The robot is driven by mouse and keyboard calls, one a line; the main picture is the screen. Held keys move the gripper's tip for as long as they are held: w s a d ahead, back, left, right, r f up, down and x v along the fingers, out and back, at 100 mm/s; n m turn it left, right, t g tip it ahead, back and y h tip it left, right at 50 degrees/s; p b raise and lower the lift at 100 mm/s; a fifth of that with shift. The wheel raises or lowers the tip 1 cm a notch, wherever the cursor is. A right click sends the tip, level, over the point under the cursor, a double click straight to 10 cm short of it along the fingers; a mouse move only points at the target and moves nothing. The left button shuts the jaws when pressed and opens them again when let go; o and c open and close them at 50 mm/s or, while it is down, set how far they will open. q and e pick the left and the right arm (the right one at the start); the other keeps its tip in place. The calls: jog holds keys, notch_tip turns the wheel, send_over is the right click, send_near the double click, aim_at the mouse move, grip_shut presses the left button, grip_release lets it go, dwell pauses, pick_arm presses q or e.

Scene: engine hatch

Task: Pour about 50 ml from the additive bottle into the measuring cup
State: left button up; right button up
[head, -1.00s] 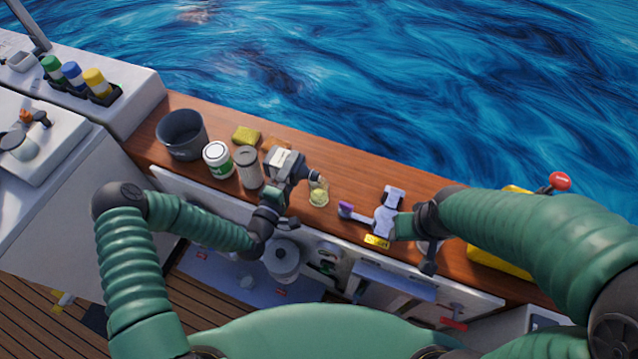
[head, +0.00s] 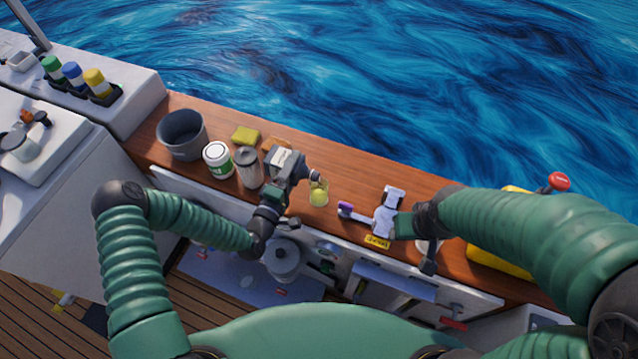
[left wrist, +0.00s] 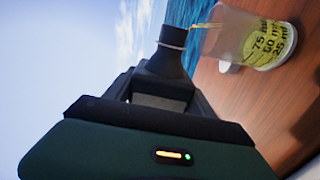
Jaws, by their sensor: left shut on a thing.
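My left gripper (head: 288,174) is shut on the additive bottle (head: 282,159), a grey bottle with a pale label, held tilted with its mouth toward the measuring cup. The left wrist view shows its dark neck (left wrist: 170,45) and a thin amber stream running from the mouth into the cup. The clear measuring cup (head: 318,193) stands on the wooden counter and holds yellow liquid. In the left wrist view the cup (left wrist: 258,40) shows 25, 50 and 75 ml marks; the exact level is hard to read. My right gripper (head: 392,220) is further right; its fingers are unclear.
A grey bucket (head: 182,136), a white-green can (head: 218,159), a grey canister (head: 249,168) and a yellow sponge (head: 245,136) stand left on the counter (head: 350,180). A yellow case (head: 500,262) is at right.

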pick_arm(q)
jog(key=shift+a+f+n+b, duration=0.2)
jog(key=shift+f+n+b, duration=0.4)
jog(key=shift+f+b, duration=0.2)
jog(key=n, duration=0.2)
jog(key=shift+r+n, duration=0.25)
jog(key=shift+n, duration=0.05)
jog(key=shift+w, duration=0.1)
jog(key=shift+d+r+n+p, duration=0.15)
jog(key=shift+r+n+p, duration=0.45)
jog(key=shift+r+n, duration=0.45)
jog(key=shift+f, duration=0.1)
